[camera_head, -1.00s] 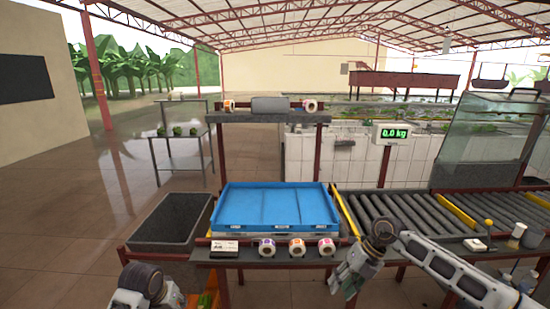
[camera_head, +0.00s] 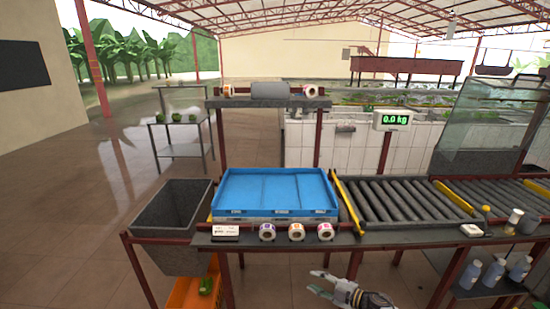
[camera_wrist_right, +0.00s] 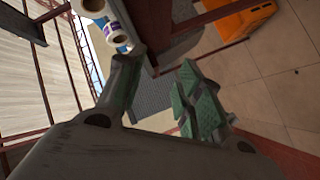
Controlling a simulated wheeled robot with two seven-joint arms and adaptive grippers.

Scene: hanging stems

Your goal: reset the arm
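My right gripper (camera_head: 313,283) shows at the bottom of the head view, low in front of the workbench (camera_head: 400,236) and below its front edge. Its fingers are spread with nothing between them. In the right wrist view the two fingers (camera_wrist_right: 160,92) stand apart, with green pads on the one at the right. My left gripper is outside both current views.
A blue crate (camera_head: 228,212) sits on the bench, with label rolls (camera_head: 296,232) along the front edge. A dark grey bin (camera_head: 170,235) stands left, above an orange crate (camera_head: 184,295) holding something green. Bottles (camera_head: 494,271) stand on a lower shelf at right.

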